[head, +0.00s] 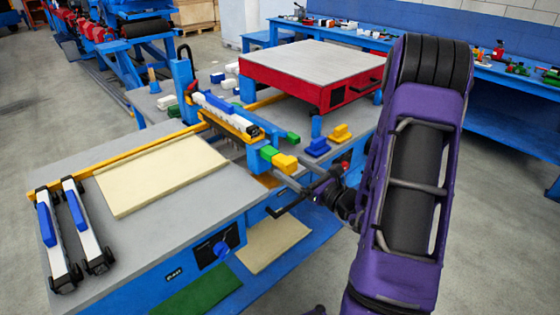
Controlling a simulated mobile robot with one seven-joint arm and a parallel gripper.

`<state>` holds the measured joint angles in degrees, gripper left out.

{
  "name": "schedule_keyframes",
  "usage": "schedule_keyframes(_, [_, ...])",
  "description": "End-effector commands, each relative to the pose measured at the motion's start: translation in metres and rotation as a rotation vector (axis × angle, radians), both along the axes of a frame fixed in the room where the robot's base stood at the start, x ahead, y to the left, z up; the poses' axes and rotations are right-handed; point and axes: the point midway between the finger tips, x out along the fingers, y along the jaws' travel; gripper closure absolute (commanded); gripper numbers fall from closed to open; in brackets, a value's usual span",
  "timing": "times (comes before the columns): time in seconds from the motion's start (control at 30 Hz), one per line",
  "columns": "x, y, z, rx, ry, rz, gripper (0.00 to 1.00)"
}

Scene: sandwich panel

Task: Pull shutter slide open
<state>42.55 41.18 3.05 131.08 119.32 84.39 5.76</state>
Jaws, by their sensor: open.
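I cannot pick out the shutter slide for certain. A thin grey rod (290,182) runs from the blue frame at the bench's middle toward my gripper. My gripper (322,186) is dark and small in the head view, at the end of my purple arm, beside the bench's front edge. It is open. Its fingertips are close to the rod's outer end; I cannot tell whether they touch it. A black bent handle (288,207) sticks out from the bench front just below and left of the gripper. My arm hides part of the bench's right side.
A cream panel (160,174) lies on the bench top (215,208), with two white-and-blue clamps (72,235) at left. Green and yellow blocks (278,158) sit near the gripper. A red box-like table (312,75) stands behind. The floor right of my arm is clear.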

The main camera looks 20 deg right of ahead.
Motion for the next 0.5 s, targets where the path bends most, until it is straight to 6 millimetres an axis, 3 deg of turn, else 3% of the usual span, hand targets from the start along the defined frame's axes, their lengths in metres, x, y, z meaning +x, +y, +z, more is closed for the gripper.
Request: schedule_keyframes(0.5, [-0.039,-0.015,0.0,-0.001,0.001,-0.003,0.1])
